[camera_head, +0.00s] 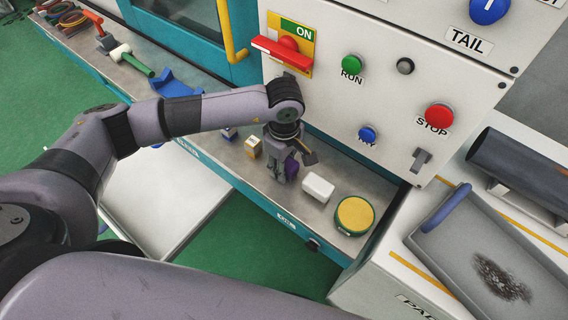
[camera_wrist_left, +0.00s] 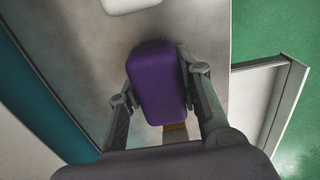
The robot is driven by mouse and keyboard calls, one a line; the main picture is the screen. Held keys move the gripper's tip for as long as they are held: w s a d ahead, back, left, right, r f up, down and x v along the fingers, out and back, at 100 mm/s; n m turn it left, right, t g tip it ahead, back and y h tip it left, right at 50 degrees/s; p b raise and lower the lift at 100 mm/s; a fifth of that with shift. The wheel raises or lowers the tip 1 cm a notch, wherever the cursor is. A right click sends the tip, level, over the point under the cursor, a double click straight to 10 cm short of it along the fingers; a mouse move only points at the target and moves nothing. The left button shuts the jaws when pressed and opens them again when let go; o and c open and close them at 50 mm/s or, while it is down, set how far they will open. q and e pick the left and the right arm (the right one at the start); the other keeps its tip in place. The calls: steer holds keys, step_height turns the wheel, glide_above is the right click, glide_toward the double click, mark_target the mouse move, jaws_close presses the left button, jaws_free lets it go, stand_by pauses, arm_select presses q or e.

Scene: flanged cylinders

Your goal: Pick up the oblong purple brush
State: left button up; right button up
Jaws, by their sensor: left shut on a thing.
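The oblong purple brush (camera_wrist_left: 157,84) lies between the two fingers of my left gripper (camera_wrist_left: 158,90) in the left wrist view. The gripper is shut on it. In the head view my left gripper (camera_head: 283,166) points down at the grey shelf, and only a small purple part of the brush (camera_head: 291,168) shows behind the fingers. I cannot tell whether the brush touches the shelf. My right gripper is not in view.
On the shelf (camera_head: 232,166), a white block (camera_head: 318,188) and a round yellow-topped green tin (camera_head: 354,215) stand right of the gripper. A small yellow-and-white block (camera_head: 253,146) is to its left. A control panel (camera_head: 385,85) with buttons rises behind. A grey tray (camera_head: 480,255) is at right.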

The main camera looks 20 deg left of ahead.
arm_select(q)
step_height(320, 180, up, 20)
steer(key=b, duration=0.2)
steer(key=shift+b, duration=0.4)
